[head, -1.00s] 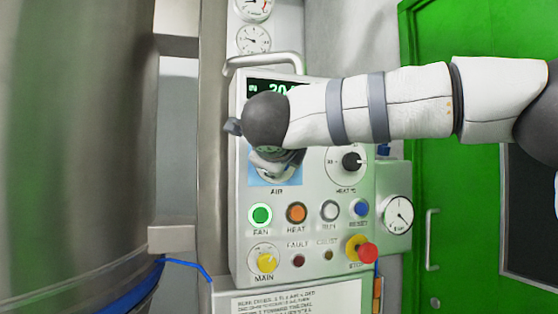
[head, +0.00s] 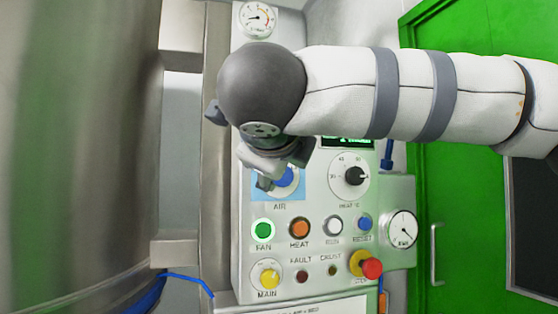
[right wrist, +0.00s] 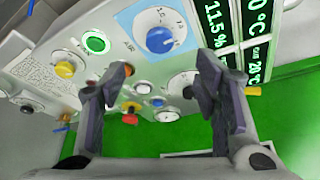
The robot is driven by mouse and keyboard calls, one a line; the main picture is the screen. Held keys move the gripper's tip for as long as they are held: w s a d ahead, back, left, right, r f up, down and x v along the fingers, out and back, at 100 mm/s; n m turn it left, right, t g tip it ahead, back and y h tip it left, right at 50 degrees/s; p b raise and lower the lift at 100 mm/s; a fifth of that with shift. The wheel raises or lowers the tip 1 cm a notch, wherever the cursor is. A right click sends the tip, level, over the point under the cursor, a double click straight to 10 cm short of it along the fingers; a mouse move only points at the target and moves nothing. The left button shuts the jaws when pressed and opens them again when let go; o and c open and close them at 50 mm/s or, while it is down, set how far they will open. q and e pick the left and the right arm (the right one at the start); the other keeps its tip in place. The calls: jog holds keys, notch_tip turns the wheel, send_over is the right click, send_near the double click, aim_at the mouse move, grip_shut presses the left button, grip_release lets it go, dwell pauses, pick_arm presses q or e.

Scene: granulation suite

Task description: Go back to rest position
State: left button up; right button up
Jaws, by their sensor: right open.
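My right arm comes in from the right in the head view, across the upper part of the control panel (head: 312,262). My right gripper (head: 265,183) hangs in front of the blue AIR knob (head: 287,178) and partly covers it. In the right wrist view the right gripper (right wrist: 168,88) is open, with nothing between its fingers. The blue AIR knob (right wrist: 160,40) shows there beyond the fingers, apart from them. My arm hides most of the panel's display in the head view. My left gripper is not in view.
A large steel vessel (head: 80,150) stands at the left. The panel has a lit green FAN button (head: 263,230), a red stop button (head: 371,268) and the HEAT knob (head: 355,176). A round gauge (head: 403,229) sticks out at the right, before a green door (head: 460,210).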

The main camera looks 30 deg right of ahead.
jog(key=shift+s+a, duration=0.15)
jog(key=shift+s, duration=0.15)
jog(key=w+a+f+n+y, duration=0.1)
jog(key=w+a+f+n, duration=0.2)
jog(key=f, duration=0.7)
jog(key=w+a+f+n+y, duration=0.1)
jog(key=w+f+n+y, duration=0.15)
jog(key=f+n, duration=0.55)
jog(key=w+a+f+n+y, duration=0.15)
jog(key=w+f, duration=0.25)
jog(key=f, duration=0.8)
jog(key=s+a+f+n+g+y, duration=0.1)
jog(key=s+f+n, duration=0.2)
jog(key=f, duration=0.5)
jog(key=s+f+n+g+y, duration=0.1)
jog(key=s+f+n, duration=0.15)
jog(key=f, duration=0.45)
jog(key=s+f+n+g+y, duration=0.2)
jog(key=s+f+n+g, duration=0.45)
jog(key=s+f, duration=1.1)
jog(key=s+d+f+n+g, duration=0.2)
jog(key=s+g, duration=0.1)
jog(key=s, duration=0.7)
jog(key=s+d+f+n+g, duration=0.2)
jog(key=s+f+n+g, duration=0.1)
jog(key=s, duration=0.7)
